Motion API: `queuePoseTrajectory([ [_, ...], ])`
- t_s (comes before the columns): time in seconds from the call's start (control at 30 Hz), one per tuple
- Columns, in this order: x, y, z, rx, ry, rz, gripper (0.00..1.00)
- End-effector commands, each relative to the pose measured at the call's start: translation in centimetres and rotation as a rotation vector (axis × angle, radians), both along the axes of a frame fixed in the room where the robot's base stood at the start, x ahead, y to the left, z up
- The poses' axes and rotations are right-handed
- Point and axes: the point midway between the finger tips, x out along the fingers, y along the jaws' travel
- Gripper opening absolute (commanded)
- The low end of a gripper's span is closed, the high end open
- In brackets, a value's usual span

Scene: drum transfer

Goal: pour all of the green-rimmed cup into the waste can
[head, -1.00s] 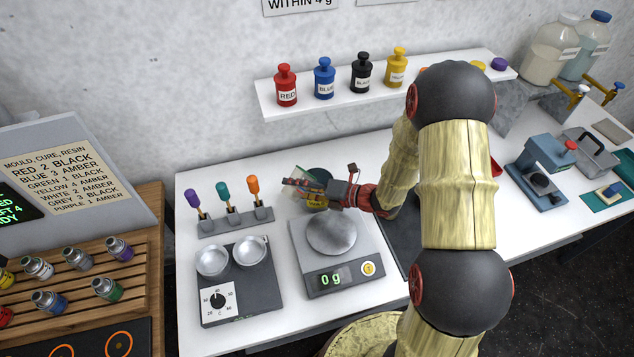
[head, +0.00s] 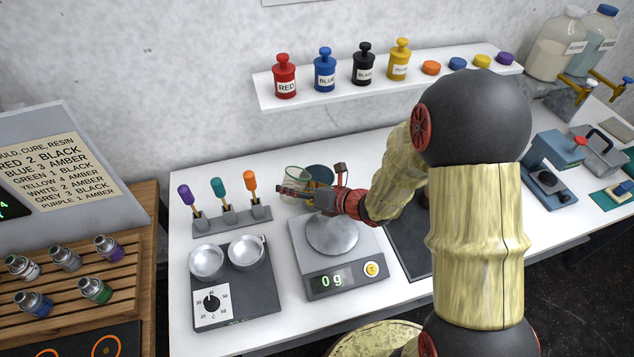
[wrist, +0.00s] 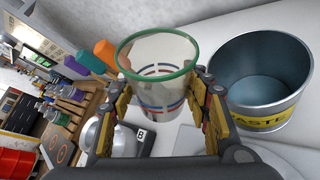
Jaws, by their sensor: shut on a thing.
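The green-rimmed cup (wrist: 158,48) is clear with red and blue bands, and my gripper (wrist: 163,98) is shut around its sides. In the wrist view it looks close to upright, and I can make out no clear fill level inside. The grey waste can (wrist: 262,121), with a yellow label, stands just right of the cup, its interior looking empty. In the head view the cup (head: 295,176) is beside the can (head: 321,174), behind the scale, with my gripper (head: 292,191) partly covering both.
A scale (head: 345,272) reading 0 g stands in front of my gripper. A hot plate with two dishes (head: 233,290) and a rack of coloured-handled tools (head: 232,217) are to the left. A shelf (head: 300,97) with labelled bottles is behind.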

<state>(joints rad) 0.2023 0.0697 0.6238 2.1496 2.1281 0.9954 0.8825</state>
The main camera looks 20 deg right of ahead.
Motion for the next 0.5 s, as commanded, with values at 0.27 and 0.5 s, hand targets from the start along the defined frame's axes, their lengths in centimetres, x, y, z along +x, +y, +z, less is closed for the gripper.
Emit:
queuePoseTrajectory([
  [0.27, -0.4, 0.7, -1.9, -0.083, -0.058, 0.002, 0.33],
  [0.5, -0.7, 1.1, -3.2, -0.152, -0.101, 0.003, 0.33],
])
